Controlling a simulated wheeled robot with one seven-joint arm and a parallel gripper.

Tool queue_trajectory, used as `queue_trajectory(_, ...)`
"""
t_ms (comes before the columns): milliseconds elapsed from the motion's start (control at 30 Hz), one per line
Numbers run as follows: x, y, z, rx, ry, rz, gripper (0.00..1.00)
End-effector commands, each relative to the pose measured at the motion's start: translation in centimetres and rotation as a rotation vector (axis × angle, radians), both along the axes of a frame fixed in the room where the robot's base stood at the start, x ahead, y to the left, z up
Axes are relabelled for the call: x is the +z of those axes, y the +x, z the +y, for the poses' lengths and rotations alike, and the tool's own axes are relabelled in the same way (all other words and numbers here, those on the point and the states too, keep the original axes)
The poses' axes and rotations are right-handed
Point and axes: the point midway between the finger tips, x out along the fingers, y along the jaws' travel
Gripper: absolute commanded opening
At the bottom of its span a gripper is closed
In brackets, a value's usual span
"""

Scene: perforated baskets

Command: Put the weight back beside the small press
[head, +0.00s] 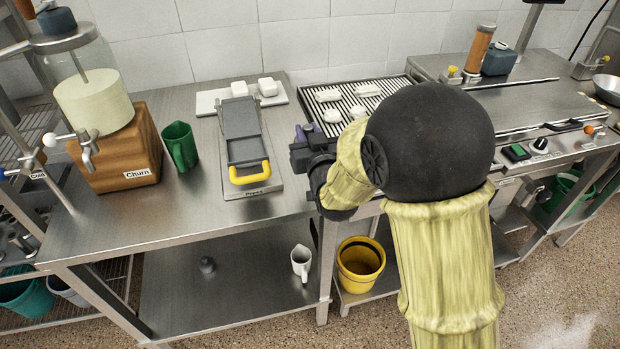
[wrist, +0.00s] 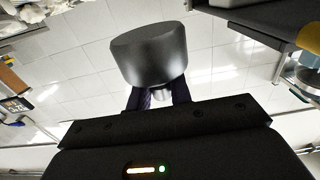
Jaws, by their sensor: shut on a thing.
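A dark grey cylindrical weight (wrist: 150,55) is in my gripper (wrist: 160,95) in the wrist view, held by its narrow neck between the two dark fingers. In the head view my gripper (head: 303,138) is just right of the small press, and I cannot make out the weight there. The small press (head: 243,135), grey with a yellow handle and a "Press" label, stands on the steel table. A small dark knobbed object (head: 207,265), like another weight, stands on the lower shelf.
A green jug (head: 180,146) and a wooden churn (head: 125,150) stand left of the press. A white board (head: 207,101) with white blocks lies behind it. A ribbed tray (head: 312,102) with white pieces is at the right. Bare steel table (head: 150,215) lies in front.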

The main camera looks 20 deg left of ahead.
Motion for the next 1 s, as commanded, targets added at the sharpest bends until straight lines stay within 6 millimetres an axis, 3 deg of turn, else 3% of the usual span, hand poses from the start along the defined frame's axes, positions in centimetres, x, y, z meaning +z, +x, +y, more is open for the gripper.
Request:
queue_trajectory(233,-0.3,0.1,0.0,0.0,0.003,-0.005,0.0)
queue_trajectory(633,-5.8,0.0,0.0,0.0,0.003,-0.004,0.0)
queue_trajectory(1000,-6.1,0.0,0.0,0.0,0.005,-0.005,0.0)
